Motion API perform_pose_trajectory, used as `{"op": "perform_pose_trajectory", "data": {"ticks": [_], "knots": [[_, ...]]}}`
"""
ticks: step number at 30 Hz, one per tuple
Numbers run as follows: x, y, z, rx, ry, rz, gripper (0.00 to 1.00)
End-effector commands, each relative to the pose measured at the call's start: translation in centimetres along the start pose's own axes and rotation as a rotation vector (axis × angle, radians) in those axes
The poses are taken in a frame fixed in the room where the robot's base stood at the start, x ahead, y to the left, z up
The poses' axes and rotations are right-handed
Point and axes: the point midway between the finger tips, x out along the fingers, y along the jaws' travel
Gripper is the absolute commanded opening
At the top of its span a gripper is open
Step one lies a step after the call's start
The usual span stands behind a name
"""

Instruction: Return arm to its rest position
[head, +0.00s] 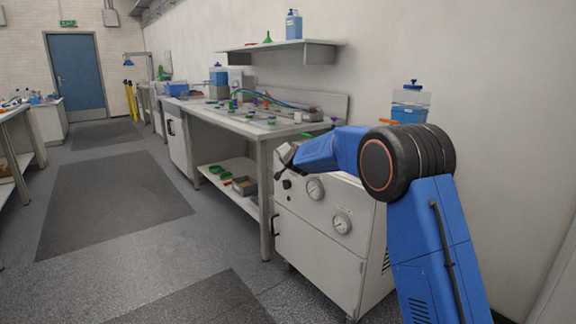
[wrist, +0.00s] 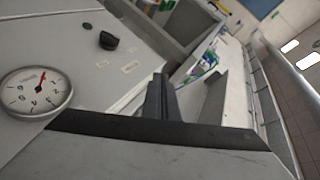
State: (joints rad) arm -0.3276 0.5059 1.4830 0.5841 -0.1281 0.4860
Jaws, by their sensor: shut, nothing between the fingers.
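My blue arm reaches from the lower right of the head view, bends at a dark round joint, and extends left. My gripper (head: 284,157) is at its end, in front of the upper part of a white cabinet (head: 312,262) with gauges. In the wrist view the dark fingers of my gripper (wrist: 158,90) stand together, shut, with nothing between them. They are apart from the cabinet front, as far as I can tell.
The cabinet has a gauge (head: 341,223) and a black knob (wrist: 108,41). A workbench (head: 263,150) with tubing and small dishes stands beyond it. A wall shelf (head: 285,46) hangs above. Floor mats (head: 112,200) lie left, where the aisle is clear.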

Motion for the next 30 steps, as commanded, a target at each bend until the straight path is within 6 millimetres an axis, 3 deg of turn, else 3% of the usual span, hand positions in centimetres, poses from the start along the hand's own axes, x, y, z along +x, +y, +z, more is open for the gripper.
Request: {"op": "perform_pose_trajectory", "data": {"ticks": [1,4,14,23,30], "knots": [[-2.1,-0.2,-0.9,-0.021,-0.012,0.008,0.00],[-5.6,-0.1,-2.1,-0.068,-0.043,0.029,0.00],[-18.0,1.8,-4.5,-0.224,-0.144,0.105,0.00],[-29.8,5.4,-5.1,-0.361,-0.236,0.184,0.00],[-39.2,9.4,-4.5,-0.466,-0.312,0.255,0.00]]}}
